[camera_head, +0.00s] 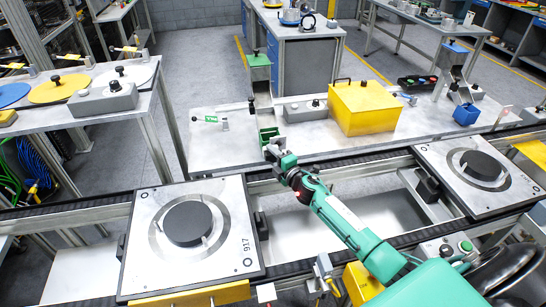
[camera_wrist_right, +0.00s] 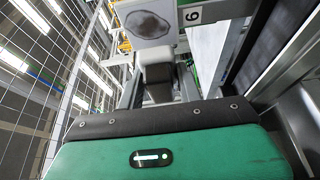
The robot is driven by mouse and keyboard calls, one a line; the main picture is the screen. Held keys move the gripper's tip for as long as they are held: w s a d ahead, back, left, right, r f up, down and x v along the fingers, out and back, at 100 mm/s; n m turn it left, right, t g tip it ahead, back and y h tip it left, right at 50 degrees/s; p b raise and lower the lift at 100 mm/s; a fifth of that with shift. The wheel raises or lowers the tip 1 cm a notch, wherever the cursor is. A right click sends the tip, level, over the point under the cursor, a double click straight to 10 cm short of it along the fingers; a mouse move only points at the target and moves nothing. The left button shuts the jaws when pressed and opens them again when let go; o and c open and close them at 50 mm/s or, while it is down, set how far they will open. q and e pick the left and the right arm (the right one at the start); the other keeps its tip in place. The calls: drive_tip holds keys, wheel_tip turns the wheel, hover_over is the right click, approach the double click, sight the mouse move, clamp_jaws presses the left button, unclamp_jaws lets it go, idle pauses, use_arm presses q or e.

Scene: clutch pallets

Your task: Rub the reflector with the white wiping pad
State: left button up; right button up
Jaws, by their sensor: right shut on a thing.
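My right gripper (camera_head: 274,150) reaches over the near edge of the grey bench, beside a small green bin. In the right wrist view, it is shut on a pale block (camera_wrist_right: 158,53), which looks like the white wiping pad; its grip is partly hidden. Just beyond the block is a pale square plate (camera_wrist_right: 130,31) with a dark oval smudge, apparently the reflector. I cannot tell whether pad and plate touch. In the head view I cannot make out the pad or the reflector clearly. My left gripper is not in view.
A conveyor carries a left pallet (camera_head: 146,258) and a right pallet (camera_head: 436,154), each with a dark round disc. On the bench (camera_head: 236,157) stand the green bin (camera_head: 268,134), a yellow box (camera_head: 362,108) and a blue cup (camera_head: 466,115). A side table (camera_head: 141,104) stands left.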

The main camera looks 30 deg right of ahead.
sight(283, 144)
drive_tip(key=shift+w+d+b, duration=0.3)
drive_tip(key=shift+w+b, duration=0.05)
drive_tip(key=shift+w, duration=0.6)
idle(0.3)
drive_tip(key=shift+s+d+b, duration=0.15)
drive_tip(key=shift+s+d, duration=0.15)
drive_tip(key=shift+d, duration=0.75)
drive_tip(key=shift+s+d+b, duration=0.15)
drive_tip(key=shift+s+d, duration=0.1)
drive_tip(key=shift+d, duration=0.8)
drive_tip(key=shift+s+d+b, duration=0.15)
drive_tip(key=shift+s+d, duration=0.15)
drive_tip(key=shift+d, duration=0.75)
drive_tip(key=shift+w+a+r, duration=0.1)
drive_tip(key=shift+w+a, duration=0.2)
drive_tip(key=shift+a, duration=0.75)
drive_tip(key=shift+w+a+r, duration=0.1)
drive_tip(key=shift+w+a, duration=0.15)
drive_tip(key=shift+a, duration=0.8)
drive_tip(key=shift+w+a, duration=0.3)
drive_tip(key=shift+a, duration=0.75)
drive_tip(key=shift+p, duration=0.3)
